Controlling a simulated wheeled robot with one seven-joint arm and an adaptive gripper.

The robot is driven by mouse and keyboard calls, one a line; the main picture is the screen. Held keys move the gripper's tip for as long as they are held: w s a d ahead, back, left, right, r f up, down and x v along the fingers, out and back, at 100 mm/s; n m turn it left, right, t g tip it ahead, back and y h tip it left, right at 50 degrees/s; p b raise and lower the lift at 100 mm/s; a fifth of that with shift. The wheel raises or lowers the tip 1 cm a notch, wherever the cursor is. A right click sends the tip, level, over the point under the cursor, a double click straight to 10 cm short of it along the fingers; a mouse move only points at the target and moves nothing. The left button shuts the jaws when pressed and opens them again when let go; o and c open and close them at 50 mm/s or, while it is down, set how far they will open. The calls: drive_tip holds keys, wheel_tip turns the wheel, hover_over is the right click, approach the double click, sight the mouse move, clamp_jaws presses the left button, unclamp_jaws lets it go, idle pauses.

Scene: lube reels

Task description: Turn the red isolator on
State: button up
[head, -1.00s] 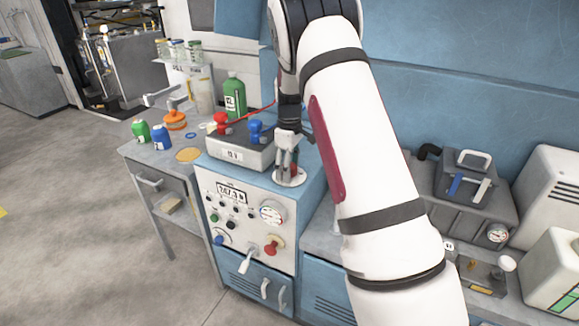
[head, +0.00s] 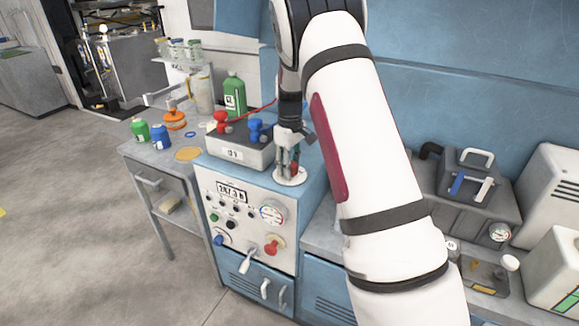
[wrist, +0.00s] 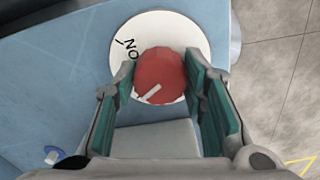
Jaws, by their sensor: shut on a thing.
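The red isolator knob (wrist: 158,72) is round and sits on a white disc (wrist: 190,35) with "ON" printed at its upper left in the wrist view. A white pointer line on the knob points to the lower left, away from the "ON" mark. My gripper (wrist: 160,82) is shut on the knob, one teal-padded finger on each side. In the head view my gripper (head: 290,168) points down over the white disc (head: 288,181) on top of the blue cabinet (head: 315,183); the fingers mostly hide the knob.
A grey box with red and blue valves (head: 240,150) stands just left of my gripper. The cabinet front has a panel with a gauge (head: 271,213) and a red knob (head: 272,246). Bottles, including a green one (head: 234,97), stand on the bench at left.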

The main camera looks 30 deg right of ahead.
drive_tip(key=m+b, duration=0.1)
drive_tip(key=m, duration=0.3)
drive_tip(key=shift+m, duration=0.3)
drive_tip(key=m, duration=0.3)
drive_tip(key=shift+m+b, duration=0.4)
drive_tip(key=m, duration=0.3)
drive_tip(key=shift+m+b, duration=0.35)
drive_tip(key=shift+m, duration=1.65)
drive_tip(key=o, duration=1.2)
drive_tip(key=shift+c, duration=0.2)
drive_tip(key=shift+r, duration=0.1)
wheel_tip(320, 180, up, 12)
